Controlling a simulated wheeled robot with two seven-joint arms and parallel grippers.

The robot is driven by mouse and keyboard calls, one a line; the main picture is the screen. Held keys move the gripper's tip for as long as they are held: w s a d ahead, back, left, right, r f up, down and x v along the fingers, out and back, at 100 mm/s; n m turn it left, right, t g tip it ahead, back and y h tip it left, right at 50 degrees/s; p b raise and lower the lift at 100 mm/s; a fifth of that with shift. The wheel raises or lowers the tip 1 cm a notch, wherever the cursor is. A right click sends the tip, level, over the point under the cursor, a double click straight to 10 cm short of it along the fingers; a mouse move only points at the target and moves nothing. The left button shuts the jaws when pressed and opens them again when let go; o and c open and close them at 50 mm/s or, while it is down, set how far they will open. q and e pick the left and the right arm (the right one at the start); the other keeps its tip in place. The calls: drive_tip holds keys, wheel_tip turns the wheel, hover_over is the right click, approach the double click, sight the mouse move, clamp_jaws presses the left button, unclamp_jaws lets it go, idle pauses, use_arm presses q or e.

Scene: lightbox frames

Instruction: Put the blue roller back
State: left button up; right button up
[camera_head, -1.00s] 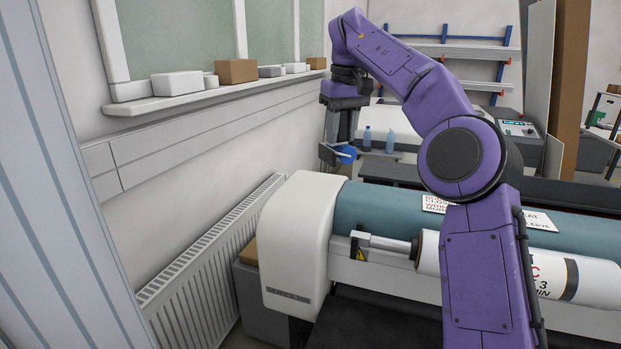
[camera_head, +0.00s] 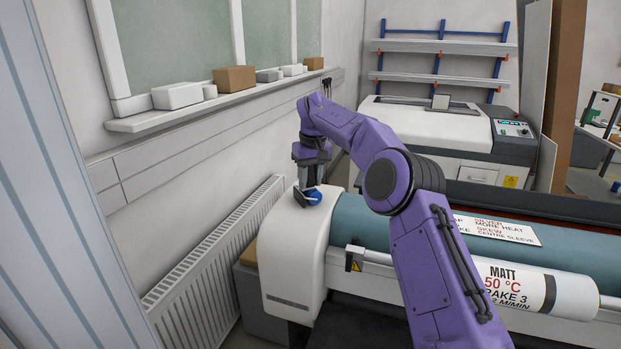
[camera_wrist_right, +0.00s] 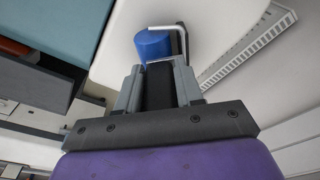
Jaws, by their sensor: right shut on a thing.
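The blue roller (camera_head: 314,195) is a small blue cylinder on a bent metal handle. It also shows in the right wrist view (camera_wrist_right: 153,44), just beyond the fingertips. My right gripper (camera_head: 306,188) is shut on the roller and points down at the white end housing (camera_head: 292,255) of the laminating machine. In the right wrist view the fingers (camera_wrist_right: 158,72) close around its handle, which is mostly hidden. I cannot tell whether the roller touches the housing top. My left gripper is not in view.
The machine's teal roll (camera_head: 385,222) and printed white roll (camera_head: 540,290) lie right of the housing. A window sill (camera_head: 200,105) with several boxes runs along the left wall above a radiator (camera_head: 215,250). A white flatbed machine (camera_head: 430,130) stands behind.

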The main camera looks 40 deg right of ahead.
sight(312, 190)
drive_tip(key=shift+f, duration=0.2)
drive_tip(key=o, duration=1)
drive_tip(key=shift+w, duration=0.1)
drive_tip(key=shift+o, duration=0.2)
drive_tip(key=shift+r, duration=0.6)
wheel_tip(312, 190, up, 11)
drive_tip(key=s+p, duration=0.1)
drive_tip(key=p, duration=0.2)
drive_tip(key=shift+s+a+p, duration=0.25)
drive_tip(key=shift+s+p, duration=0.05)
drive_tip(key=shift+p, duration=0.05)
